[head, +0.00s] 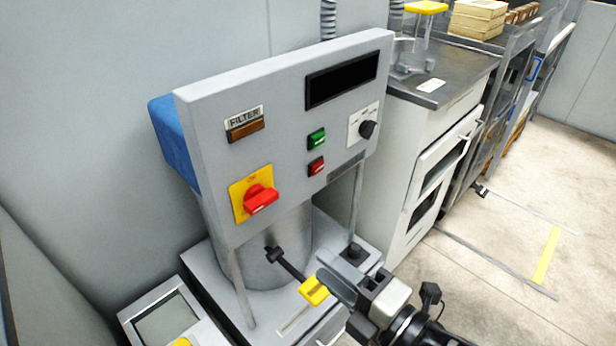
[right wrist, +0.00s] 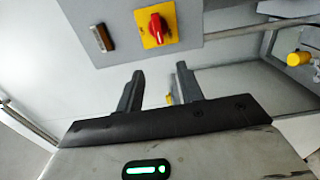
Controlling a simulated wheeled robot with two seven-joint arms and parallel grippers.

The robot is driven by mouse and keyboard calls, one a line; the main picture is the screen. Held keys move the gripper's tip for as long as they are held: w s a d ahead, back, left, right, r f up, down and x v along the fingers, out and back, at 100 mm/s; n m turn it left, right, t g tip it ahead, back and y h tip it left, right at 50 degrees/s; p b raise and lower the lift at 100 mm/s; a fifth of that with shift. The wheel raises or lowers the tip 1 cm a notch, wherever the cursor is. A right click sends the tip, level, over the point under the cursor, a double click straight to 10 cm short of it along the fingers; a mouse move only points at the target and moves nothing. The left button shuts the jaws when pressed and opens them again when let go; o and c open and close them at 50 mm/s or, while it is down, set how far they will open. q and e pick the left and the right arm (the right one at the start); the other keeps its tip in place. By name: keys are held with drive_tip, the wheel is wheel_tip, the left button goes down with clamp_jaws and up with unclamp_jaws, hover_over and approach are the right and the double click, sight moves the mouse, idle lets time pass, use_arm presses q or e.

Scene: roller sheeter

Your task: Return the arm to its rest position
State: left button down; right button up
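My right gripper (head: 324,280) reaches in from the lower right of the head view, in front of the lower part of the grey machine (head: 285,120). In the right wrist view its two dark fingers (right wrist: 160,90) stand apart with nothing gripped between them. A dark rod (head: 290,266) and a yellow piece (head: 313,291) show close to the fingers in the head view; I cannot tell whether they touch. My left gripper is not in view.
The machine's panel carries a red rotary switch on a yellow plate (head: 260,199), a green button (head: 316,139), a red button (head: 317,166) and a black knob (head: 367,129). A white cabinet (head: 425,135) stands to the right. The floor (head: 500,260) at the right is mostly clear.

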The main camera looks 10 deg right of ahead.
drive_tip(key=s+d+f+m+g+h, duration=0.2)
drive_tip(key=f+m+h, duration=0.1)
drive_tip(key=f+m, duration=0.5)
drive_tip(key=s+d+f+m+g+h, duration=0.1)
drive_tip(key=s+d+f+m+h, duration=0.1)
drive_tip(key=f+m, duration=0.6)
drive_tip(key=d+m+h, duration=0.1)
drive_tip(key=m+h, duration=0.1)
drive_tip(key=m, duration=0.5)
drive_tip(key=shift+s+d+f+g, duration=0.2)
drive_tip(key=shift+s+d+g, duration=0.15)
drive_tip(key=shift+g, duration=0.05)
